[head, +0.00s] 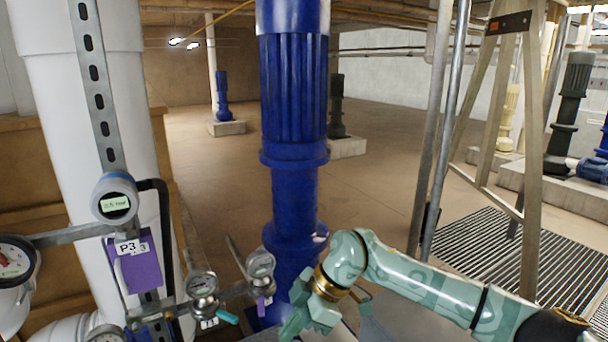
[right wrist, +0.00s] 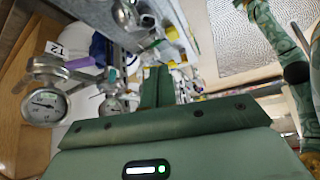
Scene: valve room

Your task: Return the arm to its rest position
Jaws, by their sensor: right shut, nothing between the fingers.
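My right arm comes in from the right edge in the head view, pale green with black and gold bands. Its gripper (head: 297,320) is low in the middle, in front of the foot of the blue pump and right of the small gauges. In the right wrist view the gripper's dark green fingers (right wrist: 157,88) are together with nothing between them. A small lit panel shows on the gripper body below them. My left gripper is not in view.
A blue pump (head: 293,110) stands just behind the gripper. Gauges and valves (head: 202,285) crowd the lower left, with a display gauge (head: 115,198) on a white pipe (head: 85,110). A wooden ladder (head: 528,130) and floor grating (head: 530,262) are at right. Open floor lies behind.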

